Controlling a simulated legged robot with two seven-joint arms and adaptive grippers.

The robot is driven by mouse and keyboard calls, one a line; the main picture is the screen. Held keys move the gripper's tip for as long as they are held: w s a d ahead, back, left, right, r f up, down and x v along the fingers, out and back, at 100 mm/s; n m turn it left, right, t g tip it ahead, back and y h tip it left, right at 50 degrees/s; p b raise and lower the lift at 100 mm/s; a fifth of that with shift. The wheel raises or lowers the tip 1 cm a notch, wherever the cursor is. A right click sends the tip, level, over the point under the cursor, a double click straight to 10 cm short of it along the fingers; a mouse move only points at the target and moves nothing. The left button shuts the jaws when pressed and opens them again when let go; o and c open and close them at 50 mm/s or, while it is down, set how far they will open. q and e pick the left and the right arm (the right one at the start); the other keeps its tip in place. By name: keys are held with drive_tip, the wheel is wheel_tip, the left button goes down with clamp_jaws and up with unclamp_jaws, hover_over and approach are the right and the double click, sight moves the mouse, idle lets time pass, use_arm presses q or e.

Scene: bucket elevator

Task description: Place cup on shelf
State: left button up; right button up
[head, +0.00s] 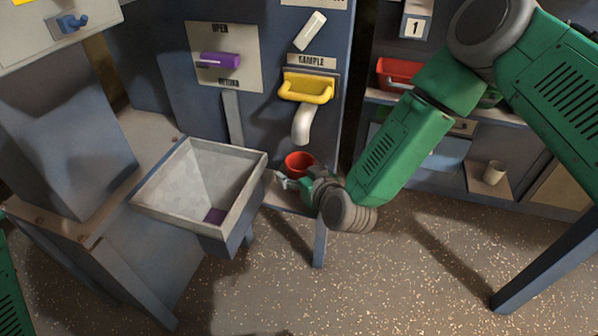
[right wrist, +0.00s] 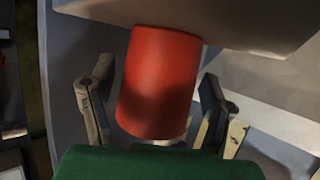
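A red cup (head: 299,163) stands upright on a small ledge below the grey spout (head: 303,125) of the sample station. My right gripper (head: 283,181) is low at the front of the cup. In the right wrist view the red cup (right wrist: 158,82) is between the two spread fingers, with a visible gap on each side, so the gripper is open. My left gripper is out of view.
A grey hopper (head: 250,196) stands close to the left of my right gripper. A yellow handle (head: 306,88) and a purple handle (head: 219,60) are on the blue panel. A red bin (head: 398,72) is on the upper shelf. Speckled floor is open at the front.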

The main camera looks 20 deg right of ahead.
drive_tip(key=shift+d+r, duration=0.1)
drive_tip(key=shift+r, duration=0.05)
drive_tip(key=p+v, duration=0.4)
drive_tip(key=v, duration=0.7)
drive_tip(key=s+d+f+g, duration=0.2)
drive_tip(key=s+f+g, duration=0.5)
drive_tip(key=s+f, duration=0.45)
drive_tip(key=s+d+f+m+g+h, duration=0.1)
drive_tip(key=s+d+g, duration=0.25)
drive_tip(key=s, duration=0.45)
drive_tip(key=s+d+f+g+h, duration=0.1)
drive_tip(key=s+d+g+h, duration=0.2)
drive_tip(key=s, duration=0.4)
wheel_tip(320, 180, up, 8)
drive_tip(key=d+y+p, duration=0.1)
drive_tip(key=p, duration=0.6)
drive_tip(key=shift+f+y, duration=0.25)
drive_tip(key=shift+y, duration=0.05)
drive_tip(key=shift+w, duration=0.1)
